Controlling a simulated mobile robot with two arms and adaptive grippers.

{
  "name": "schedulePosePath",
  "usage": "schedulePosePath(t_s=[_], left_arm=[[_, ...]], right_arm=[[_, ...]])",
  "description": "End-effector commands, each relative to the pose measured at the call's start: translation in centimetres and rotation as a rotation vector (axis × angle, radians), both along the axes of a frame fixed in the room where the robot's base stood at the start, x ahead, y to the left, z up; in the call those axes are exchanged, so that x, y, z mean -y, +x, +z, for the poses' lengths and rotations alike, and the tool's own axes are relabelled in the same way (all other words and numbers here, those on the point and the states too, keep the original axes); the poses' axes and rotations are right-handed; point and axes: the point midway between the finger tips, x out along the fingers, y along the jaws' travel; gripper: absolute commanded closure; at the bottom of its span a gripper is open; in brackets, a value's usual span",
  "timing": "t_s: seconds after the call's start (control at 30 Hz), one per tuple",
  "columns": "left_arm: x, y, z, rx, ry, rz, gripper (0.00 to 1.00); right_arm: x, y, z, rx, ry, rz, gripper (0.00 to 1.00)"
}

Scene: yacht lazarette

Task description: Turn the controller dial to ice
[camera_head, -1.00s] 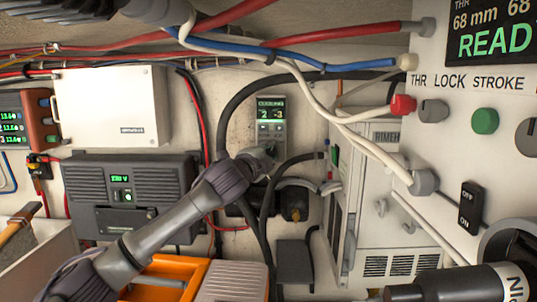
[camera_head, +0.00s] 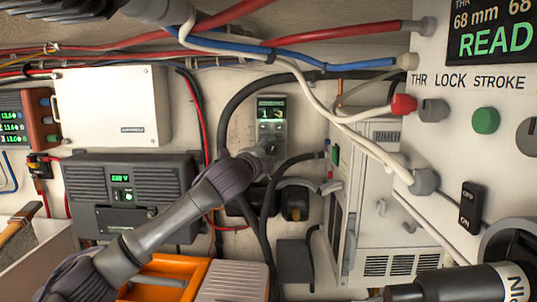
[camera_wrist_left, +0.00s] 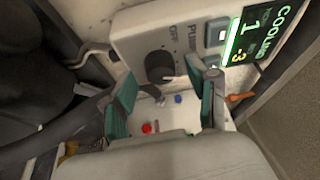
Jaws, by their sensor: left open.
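The controller (camera_head: 281,116) is a narrow grey panel on the back wall with a lit green display. In the left wrist view its display (camera_wrist_left: 262,35) reads cooling, 1 and -3. Its black round dial (camera_wrist_left: 159,66) sits low on the panel, next to printed lettering that seems to read pump and off. In the head view the dial (camera_head: 271,147) is small and partly covered. My left gripper (camera_wrist_left: 167,100) is open, its teal-padded fingers just in front of the dial, one on each side. I cannot tell whether they touch it.
A dark power unit (camera_head: 128,220) and a white box (camera_head: 110,105) flank the controller on the left. Black hoses (camera_head: 232,105) run close around it. A white cabinet (camera_head: 395,215) and a large panel (camera_head: 455,125) with a green button stand right. An orange case (camera_head: 170,268) lies below.

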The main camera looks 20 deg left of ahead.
Motion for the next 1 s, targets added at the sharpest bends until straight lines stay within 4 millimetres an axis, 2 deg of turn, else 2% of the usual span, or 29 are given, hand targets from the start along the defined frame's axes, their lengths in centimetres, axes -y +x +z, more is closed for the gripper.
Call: schedulePosePath(t_s=[0.17, 0.27, 0.5, 0.7, 0.83, 1.0], left_arm=[[-0.1, -0.8, 0.1, 0.002, 0.0, -0.002, 0.41], [-0.3, -2.2, -0.1, 0.001, 0.001, -0.002, 0.41], [-0.8, -7.1, -0.2, 0.001, 0.001, -0.001, 0.41], [-1.2, -10.4, -0.3, 0.0, 0.001, 0.0, 0.41], [-1.3, -11.5, -0.3, -0.001, 0.001, 0.0, 0.41], [-1.3, -11.9, -0.3, 0.0, 0.0, 0.0, 0.41]], right_arm=[[0.1, -0.1, 0.0, -0.001, -0.001, 0.001, 1.0], [0.0, 0.0, 0.0, -0.001, 0.0, 0.0, 1.0], [-0.1, 0.0, 0.0, 0.0, 0.001, -0.001, 1.0], [-0.1, 0.0, 0.0, 0.0, 0.001, -0.001, 1.0], [-0.1, 0.0, 0.0, 0.0, 0.001, -0.001, 1.0], [-0.1, 0.0, 0.0, 0.0, 0.002, -0.001, 1.0]])
